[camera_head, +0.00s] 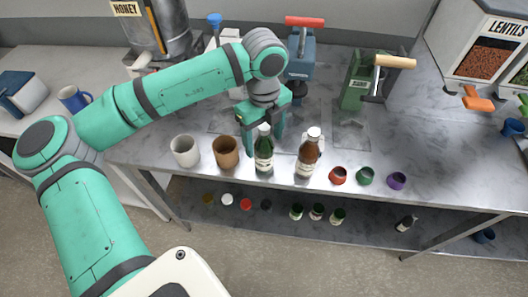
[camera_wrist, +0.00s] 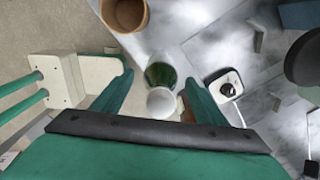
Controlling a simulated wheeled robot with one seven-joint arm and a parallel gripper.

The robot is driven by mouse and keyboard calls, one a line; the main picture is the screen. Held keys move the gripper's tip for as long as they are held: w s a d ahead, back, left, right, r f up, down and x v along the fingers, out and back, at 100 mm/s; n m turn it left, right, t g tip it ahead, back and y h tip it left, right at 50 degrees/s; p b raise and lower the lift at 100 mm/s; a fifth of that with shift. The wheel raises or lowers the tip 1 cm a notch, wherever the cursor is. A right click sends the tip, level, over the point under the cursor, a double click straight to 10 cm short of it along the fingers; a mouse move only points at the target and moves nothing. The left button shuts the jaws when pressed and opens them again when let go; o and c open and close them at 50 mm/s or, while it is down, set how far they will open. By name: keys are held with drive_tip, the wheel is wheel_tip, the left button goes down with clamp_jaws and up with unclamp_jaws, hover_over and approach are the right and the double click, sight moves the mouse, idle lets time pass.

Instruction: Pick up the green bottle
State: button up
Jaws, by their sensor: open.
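The green bottle (camera_head: 263,153) stands upright on the metal table near its front edge, with a white cap and a pale label. My gripper (camera_head: 262,122) is open above and just behind it in the head view. In the wrist view the bottle (camera_wrist: 160,88) shows from above between the two teal fingers of my gripper (camera_wrist: 158,85), cap toward the camera. I cannot tell whether the fingers touch it. Part of the bottle is hidden behind its cap there.
A brown bottle (camera_head: 308,155) stands close to the right. A brown cup (camera_head: 226,152) and a white cup (camera_head: 186,150) stand to the left. Red (camera_head: 338,175), green (camera_head: 365,176) and purple (camera_head: 397,181) small pots line the front edge. A green press (camera_head: 362,82) stands behind.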

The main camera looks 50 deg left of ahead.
drive_tip(key=shift+f, duration=0.6)
clamp_jaws()
drive_tip(key=shift+r, duration=0.15)
